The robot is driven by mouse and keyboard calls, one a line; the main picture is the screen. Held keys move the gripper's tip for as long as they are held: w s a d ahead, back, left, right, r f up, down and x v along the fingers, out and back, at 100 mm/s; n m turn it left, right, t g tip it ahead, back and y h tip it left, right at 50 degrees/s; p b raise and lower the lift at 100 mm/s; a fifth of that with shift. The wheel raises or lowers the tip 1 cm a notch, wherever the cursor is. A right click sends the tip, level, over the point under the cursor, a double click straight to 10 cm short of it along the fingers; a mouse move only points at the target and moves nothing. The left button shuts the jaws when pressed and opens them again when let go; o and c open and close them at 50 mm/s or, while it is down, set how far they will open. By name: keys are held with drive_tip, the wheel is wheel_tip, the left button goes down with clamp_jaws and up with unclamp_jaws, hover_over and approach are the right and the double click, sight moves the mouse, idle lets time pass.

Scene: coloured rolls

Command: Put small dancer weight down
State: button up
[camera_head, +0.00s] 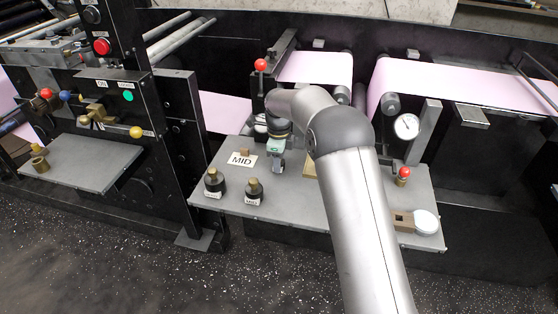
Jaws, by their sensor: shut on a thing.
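My gripper (278,171) points down over the grey shelf, just right of the white MID card (242,160). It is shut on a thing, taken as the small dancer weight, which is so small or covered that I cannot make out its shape. I cannot tell whether it touches the shelf. Two black weights with brass knobs stand upright on the shelf to the left and front of the gripper: the left weight (214,184) and the right weight (254,192). Each has a white label too small to read surely.
The grey shelf (300,213) has bare room in front of my arm. A round gauge (405,126), a red-knobbed post (403,175) and a white-faced disc (426,222) are at the right. A red-knobbed lever (261,65) and pink web (440,85) are behind.

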drive_tip(key=shift+f, duration=0.15)
drive_tip(key=o, duration=1.2)
